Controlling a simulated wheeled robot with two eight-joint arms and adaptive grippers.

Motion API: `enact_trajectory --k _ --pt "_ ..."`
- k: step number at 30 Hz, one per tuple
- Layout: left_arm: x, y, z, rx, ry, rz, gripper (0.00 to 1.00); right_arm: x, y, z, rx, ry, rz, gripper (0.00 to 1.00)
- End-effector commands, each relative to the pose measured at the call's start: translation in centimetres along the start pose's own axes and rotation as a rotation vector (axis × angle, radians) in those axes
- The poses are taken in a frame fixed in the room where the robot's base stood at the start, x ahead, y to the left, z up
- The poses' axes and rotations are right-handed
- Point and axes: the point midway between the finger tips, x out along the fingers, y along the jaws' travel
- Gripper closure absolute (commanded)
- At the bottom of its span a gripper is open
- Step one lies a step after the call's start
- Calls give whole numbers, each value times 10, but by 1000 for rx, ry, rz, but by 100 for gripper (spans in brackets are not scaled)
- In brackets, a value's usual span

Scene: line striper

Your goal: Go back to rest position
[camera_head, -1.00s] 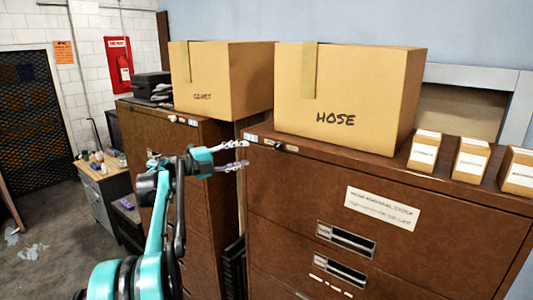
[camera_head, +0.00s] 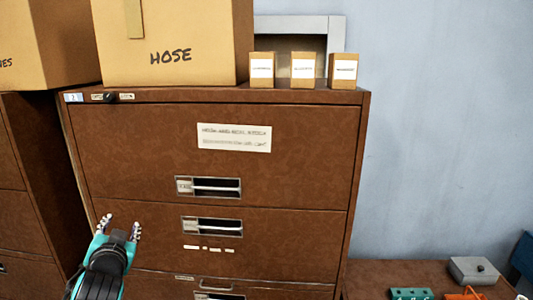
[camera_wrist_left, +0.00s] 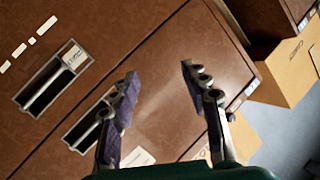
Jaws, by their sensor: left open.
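My left gripper (camera_head: 120,226) is at the lower left of the head view, in front of the brown filing cabinet (camera_head: 130,150). Its two fingers are spread apart with nothing between them. In the left wrist view the open fingers (camera_wrist_left: 165,100) frame the brown cabinet front (camera_wrist_left: 160,60), and a recessed drawer handle (camera_wrist_left: 52,80) shows to their left. I cannot tell whether the fingers touch the cabinet. My right gripper is not in view.
A HOSE box (camera_head: 175,45) and three small labelled boxes (camera_head: 303,70) stand on the cabinet. Another cardboard box (camera_head: 45,45) is at the left. A low brown surface at the lower right holds a grey box (camera_head: 473,270) and a green item (camera_head: 410,294). Blue wall (camera_head: 450,130) is bare.

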Motion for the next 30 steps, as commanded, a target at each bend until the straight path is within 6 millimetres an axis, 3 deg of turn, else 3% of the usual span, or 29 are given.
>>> enact_trajectory --k 1,9,15,21,30 --pt "-12 33 36 -43 -57 41 54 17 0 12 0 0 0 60" --pt "-93 171 182 -221 -381 278 54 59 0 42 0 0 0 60" --pt "-153 248 261 -280 -571 444 54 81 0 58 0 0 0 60" --pt "-184 278 291 -295 -656 522 54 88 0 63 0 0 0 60" --pt "-185 279 292 -296 -660 526 54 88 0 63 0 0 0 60"
